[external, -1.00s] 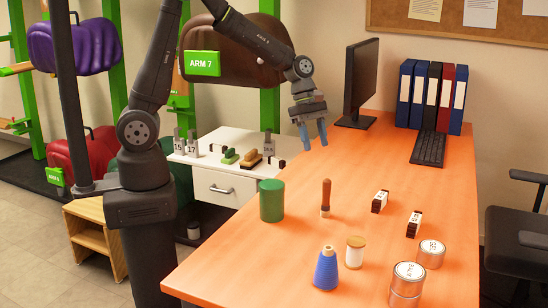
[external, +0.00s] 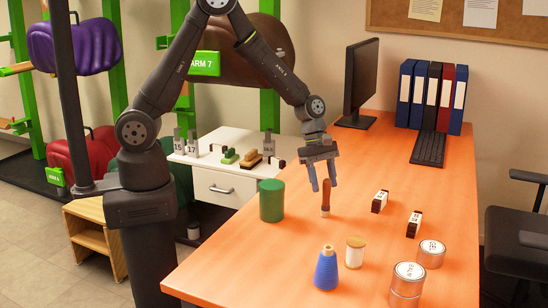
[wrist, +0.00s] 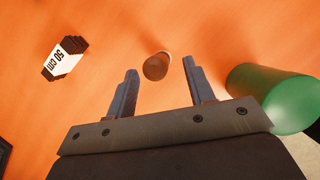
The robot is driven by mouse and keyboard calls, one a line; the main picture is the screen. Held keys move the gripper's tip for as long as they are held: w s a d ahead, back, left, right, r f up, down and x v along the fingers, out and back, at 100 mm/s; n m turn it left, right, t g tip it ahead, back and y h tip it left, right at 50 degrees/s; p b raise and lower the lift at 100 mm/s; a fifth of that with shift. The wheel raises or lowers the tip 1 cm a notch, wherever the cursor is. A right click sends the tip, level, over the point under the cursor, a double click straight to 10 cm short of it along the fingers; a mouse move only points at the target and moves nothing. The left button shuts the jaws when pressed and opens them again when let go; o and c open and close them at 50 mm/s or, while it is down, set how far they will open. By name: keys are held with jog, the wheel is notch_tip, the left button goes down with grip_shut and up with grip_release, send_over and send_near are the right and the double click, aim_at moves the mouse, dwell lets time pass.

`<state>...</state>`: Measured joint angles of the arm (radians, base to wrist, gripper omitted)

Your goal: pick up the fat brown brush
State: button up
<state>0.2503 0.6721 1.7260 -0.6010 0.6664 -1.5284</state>
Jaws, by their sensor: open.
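The fat brown brush (external: 326,200) stands upright on the orange desk, its rounded brown top facing up and a paler band near its foot. In the wrist view the brush (wrist: 155,68) shows from above, slightly beyond and between the two fingertips. My gripper (external: 323,184) points down over the brush, open, with its blue-grey fingers to either side of the top. It holds nothing. I cannot tell how far the fingertips are above or around the brush top.
A green cylinder (external: 271,201) stands close on the left. Two small labelled blocks (external: 380,201) (external: 414,224) lie to the right. A blue cone (external: 326,270), a thread spool (external: 355,252) and two tins (external: 407,285) (external: 431,254) stand nearer the front. The monitor (external: 360,85) is behind.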

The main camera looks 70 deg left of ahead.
aim_at(329, 199)
jog(key=shift+x, duration=2.25)
jog(key=shift+w+d, duration=0.1)
jog(key=shift+d, duration=0.05)
jog(key=shift+r, duration=0.1)
grip_shut()
